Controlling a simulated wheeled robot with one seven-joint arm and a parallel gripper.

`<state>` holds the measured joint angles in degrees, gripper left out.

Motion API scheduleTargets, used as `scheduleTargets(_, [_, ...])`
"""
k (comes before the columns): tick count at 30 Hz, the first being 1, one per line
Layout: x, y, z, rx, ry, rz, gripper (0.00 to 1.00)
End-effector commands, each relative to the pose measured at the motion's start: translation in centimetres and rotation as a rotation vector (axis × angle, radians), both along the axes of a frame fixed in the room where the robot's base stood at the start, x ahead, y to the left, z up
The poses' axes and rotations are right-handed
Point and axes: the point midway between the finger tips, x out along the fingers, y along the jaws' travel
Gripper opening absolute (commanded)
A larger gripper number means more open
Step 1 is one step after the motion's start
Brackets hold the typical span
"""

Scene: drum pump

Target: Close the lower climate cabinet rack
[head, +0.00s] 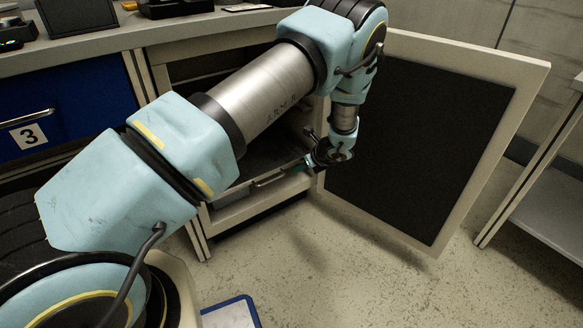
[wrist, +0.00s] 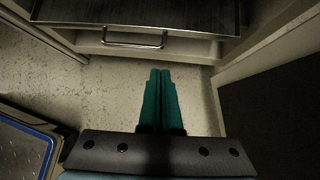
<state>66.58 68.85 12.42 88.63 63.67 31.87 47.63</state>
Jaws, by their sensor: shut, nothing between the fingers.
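The climate cabinet's lower rack (head: 262,162) shows in the head view as a dark shelf low in the open cabinet, partly hidden by my arm. Its bar handle (head: 268,180) is at the front edge. In the wrist view the rack (wrist: 130,10) is at the top, with its handle (wrist: 135,40) below its front edge. I cannot tell how far out it stands. My gripper (head: 303,165) is at the right end of the rack's front. In the wrist view the teal fingers (wrist: 160,72) are together and empty, pointing toward the rack front, apart from the handle and to its right.
The cabinet door (head: 520,90) stands wide open to the right of my gripper, and close on the right in the wrist view (wrist: 240,70). A blue-edged tray (head: 240,304) is on the floor. A blue drawer (head: 60,112) is at left.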

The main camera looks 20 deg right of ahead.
Motion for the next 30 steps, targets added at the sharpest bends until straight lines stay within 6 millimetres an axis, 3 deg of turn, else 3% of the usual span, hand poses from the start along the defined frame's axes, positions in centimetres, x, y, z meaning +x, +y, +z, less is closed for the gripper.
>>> scheduleTargets(4, [-1.4, -2.7, 0.2, -0.019, -0.108, -0.033, 0.0])
scheduleTargets(11, [-1.1, -3.5, -0.1, -0.037, -0.149, -0.038, 0.0])
scheduleTargets(25, [5.3, -2.1, -6.2, -0.038, -0.145, -0.035, 0.0])
scheduleTargets(30, [7.9, -1.6, -6.3, -0.04, -0.147, -0.035, 0.0])
